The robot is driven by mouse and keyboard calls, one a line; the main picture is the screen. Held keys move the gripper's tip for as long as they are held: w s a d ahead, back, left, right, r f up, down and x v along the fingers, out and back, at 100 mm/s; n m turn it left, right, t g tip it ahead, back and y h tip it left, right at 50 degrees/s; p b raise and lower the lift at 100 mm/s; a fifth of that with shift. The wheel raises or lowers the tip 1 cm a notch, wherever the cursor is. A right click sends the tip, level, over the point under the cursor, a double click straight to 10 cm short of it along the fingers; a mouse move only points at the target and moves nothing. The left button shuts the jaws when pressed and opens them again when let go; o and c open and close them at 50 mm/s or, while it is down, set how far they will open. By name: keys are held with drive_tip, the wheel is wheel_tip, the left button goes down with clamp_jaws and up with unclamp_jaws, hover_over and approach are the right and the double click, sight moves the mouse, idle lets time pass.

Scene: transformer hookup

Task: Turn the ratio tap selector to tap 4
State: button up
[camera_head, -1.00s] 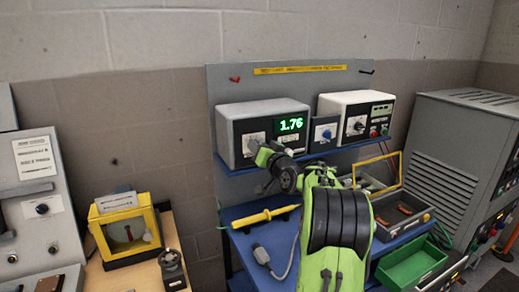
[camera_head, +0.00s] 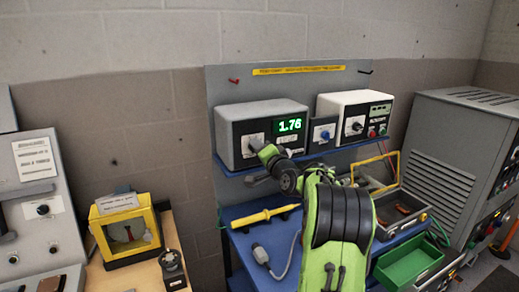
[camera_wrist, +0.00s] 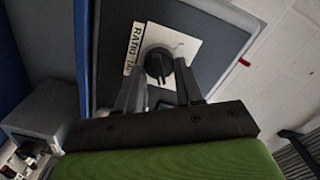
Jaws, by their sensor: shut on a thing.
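The ratio tap selector is a black knob (camera_wrist: 158,65) on a white plate labelled "RATIO TAP" in the wrist view. It sits on the front of the grey instrument box (camera_head: 262,112) with a green display reading 1.76. My gripper (camera_wrist: 160,72) has its two grey fingers on either side of the knob and is shut on it. In the head view my gripper (camera_head: 254,146) reaches the white plate at the left of the box front and covers most of the knob. The tap marks are too small to read.
A white instrument box (camera_head: 352,103) stands to the right on the same blue shelf, with a small blue-knobbed unit (camera_head: 323,133) between. Below lie a yellow probe (camera_head: 265,215), a grey connector with cable (camera_head: 262,256) and a green tray (camera_head: 410,262).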

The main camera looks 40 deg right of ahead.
idle(0.4)
drive_tip(key=o, duration=1)
drive_tip(key=b+v, duration=0.2)
drive_tip(key=v, duration=1.3)
drive_tip(key=shift+s+a+b, duration=0.2)
drive_tip(key=shift+s+b, duration=0.15)
drive_tip(key=shift+b, duration=0.05)
